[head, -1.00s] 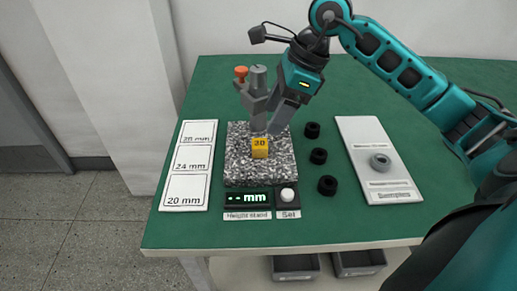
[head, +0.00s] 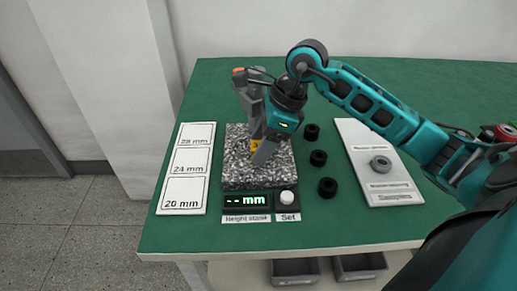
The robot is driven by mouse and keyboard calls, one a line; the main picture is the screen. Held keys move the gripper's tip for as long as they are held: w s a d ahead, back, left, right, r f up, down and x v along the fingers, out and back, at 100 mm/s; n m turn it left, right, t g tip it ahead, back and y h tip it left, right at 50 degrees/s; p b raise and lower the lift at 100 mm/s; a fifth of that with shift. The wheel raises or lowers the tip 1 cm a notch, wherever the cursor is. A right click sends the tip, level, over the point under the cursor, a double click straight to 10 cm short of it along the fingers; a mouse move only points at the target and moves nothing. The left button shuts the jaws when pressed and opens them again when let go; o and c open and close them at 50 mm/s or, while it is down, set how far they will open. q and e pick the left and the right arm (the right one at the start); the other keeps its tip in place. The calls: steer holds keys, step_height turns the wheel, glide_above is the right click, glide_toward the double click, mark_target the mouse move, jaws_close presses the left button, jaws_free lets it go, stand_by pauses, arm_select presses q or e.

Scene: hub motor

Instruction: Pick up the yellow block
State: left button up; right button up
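The yellow block (head: 254,146) sits on the speckled grey plate (head: 240,172) of the height stand and is mostly hidden by my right gripper. My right gripper (head: 260,150) is down at the block, with one finger in front of its right side. The other finger is hidden, so I cannot tell whether the gripper is open or shut on the block. My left gripper is not in view.
The stand's grey upright with an orange knob (head: 238,71) rises close behind the gripper. Black rings (head: 318,157) lie right of the plate. A white samples board (head: 378,165) holds a grey ring (head: 381,162). White size cards (head: 188,161) lie at left.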

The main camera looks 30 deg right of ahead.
jaws_close()
stand_by(0.3)
steer(key=shift+r, duration=0.15)
